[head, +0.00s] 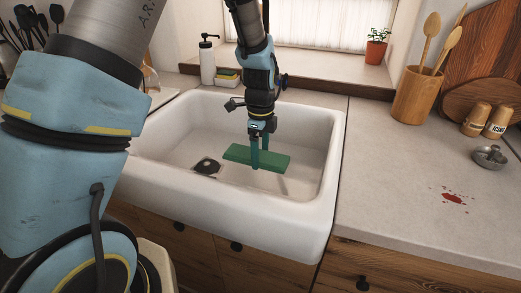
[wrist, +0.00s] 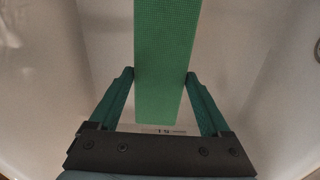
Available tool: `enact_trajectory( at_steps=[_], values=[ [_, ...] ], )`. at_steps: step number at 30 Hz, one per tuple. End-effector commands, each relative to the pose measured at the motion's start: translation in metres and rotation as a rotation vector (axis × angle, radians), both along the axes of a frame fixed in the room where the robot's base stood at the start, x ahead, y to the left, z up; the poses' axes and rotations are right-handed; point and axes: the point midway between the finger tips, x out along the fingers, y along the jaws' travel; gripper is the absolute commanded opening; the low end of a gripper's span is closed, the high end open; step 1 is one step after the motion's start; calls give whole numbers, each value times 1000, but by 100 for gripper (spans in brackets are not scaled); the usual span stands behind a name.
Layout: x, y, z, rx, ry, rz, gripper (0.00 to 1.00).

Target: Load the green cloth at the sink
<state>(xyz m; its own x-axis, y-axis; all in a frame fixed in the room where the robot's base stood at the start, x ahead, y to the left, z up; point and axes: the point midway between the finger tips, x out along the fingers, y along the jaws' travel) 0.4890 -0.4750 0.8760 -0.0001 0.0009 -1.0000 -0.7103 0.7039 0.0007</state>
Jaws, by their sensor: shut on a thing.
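The green cloth (head: 258,158) is a flat, folded green rectangle inside the white sink (head: 323,180). My gripper (head: 260,165) points down into the basin and is shut on the cloth, with a finger on either side. The wrist view shows the cloth (wrist: 166,60) running up from between the two teal fingers (wrist: 161,78). In the head view the cloth looks held near the basin floor; I cannot tell whether it touches it. The fingers hide part of the cloth.
The dark drain (head: 206,166) is left of the cloth. A soap bottle (head: 208,60) and sponges (head: 227,77) stand behind the sink. On the right counter are a utensil pot (head: 416,97), two shakers (head: 486,120), a small metal dish (head: 489,157) and a red spill (head: 454,198).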

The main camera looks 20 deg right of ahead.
Motion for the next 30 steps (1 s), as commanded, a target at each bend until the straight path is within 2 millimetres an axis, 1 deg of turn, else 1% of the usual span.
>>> enact_trajectory(
  at_steps=[1,6,15,21,30],
  values=[
    [0,0,-9,1,1,0,37],
    [0,0,-25,0,0,2,37],
    [0,0,-45,1,1,1,37],
    [0,0,-50,0,0,1,37],
    [0,0,-50,0,0,1,38]
  ],
)
